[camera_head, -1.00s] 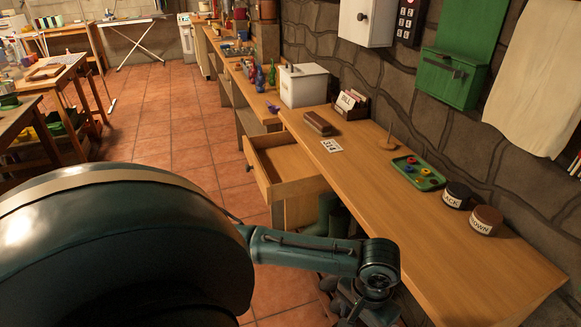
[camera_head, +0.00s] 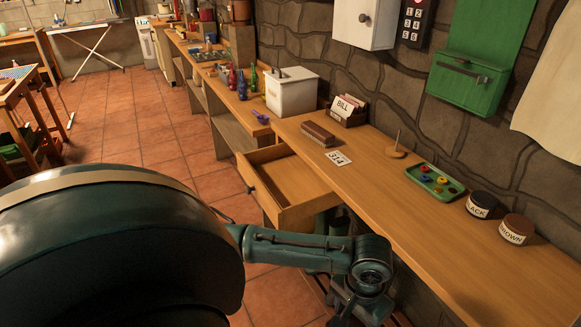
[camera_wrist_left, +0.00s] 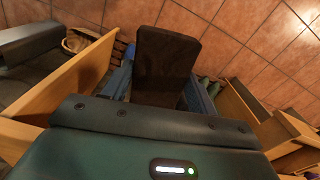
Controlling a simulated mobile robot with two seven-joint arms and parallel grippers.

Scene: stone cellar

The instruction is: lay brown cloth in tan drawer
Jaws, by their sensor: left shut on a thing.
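The tan drawer (camera_head: 315,212) sticks out open from the long wooden bench in the head view, and its visible inside looks empty. My left gripper (camera_wrist_left: 165,88) is shut on the brown cloth (camera_wrist_left: 167,55), a dark flat piece held between blue fingers in the left wrist view. In the head view my left wrist is low in front of the bench, near the drawer's near side; the fingers are mostly cut off at the bottom edge and the cloth is not clear there. My right gripper is in neither view.
The bench top (camera_head: 440,235) carries a brown brush-like block (camera_head: 318,134), a number card (camera_head: 336,158), a green tray (camera_head: 435,181), a black-labelled tin (camera_head: 482,204) and a brown-labelled tin (camera_head: 516,229). A white box (camera_head: 292,92) stands behind the drawer. Tiled floor lies open to the left.

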